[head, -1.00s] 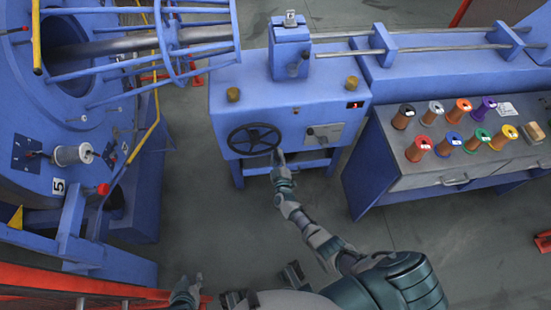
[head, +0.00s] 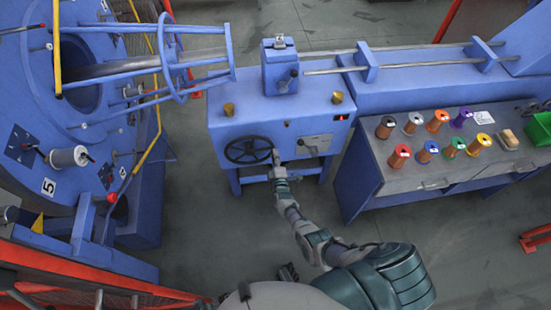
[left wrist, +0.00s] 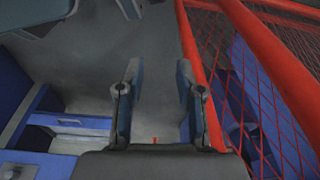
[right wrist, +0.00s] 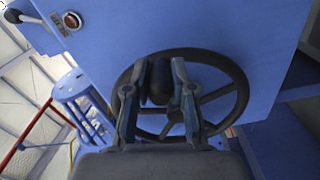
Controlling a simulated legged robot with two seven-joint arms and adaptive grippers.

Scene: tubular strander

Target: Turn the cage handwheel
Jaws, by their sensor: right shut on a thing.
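The cage handwheel (head: 248,150) is a dark spoked wheel on the front of a blue machine cabinet. It fills the middle of the right wrist view (right wrist: 235,82). My right gripper (head: 276,155) is at the right side of the wheel. In the right wrist view its fingers (right wrist: 159,75) are closed around a dark handle (right wrist: 157,88) standing out from the wheel. The fingers hide part of the rim and spokes. My left gripper (left wrist: 158,95) is open and empty, seen only in the left wrist view, beside red mesh fencing.
The blue strander cage (head: 180,60) is at the upper left. A bench (head: 375,180) with several coloured spools stands at the right. Red fencing (head: 90,275) runs along the lower left. Grey floor is clear between cabinet and fence.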

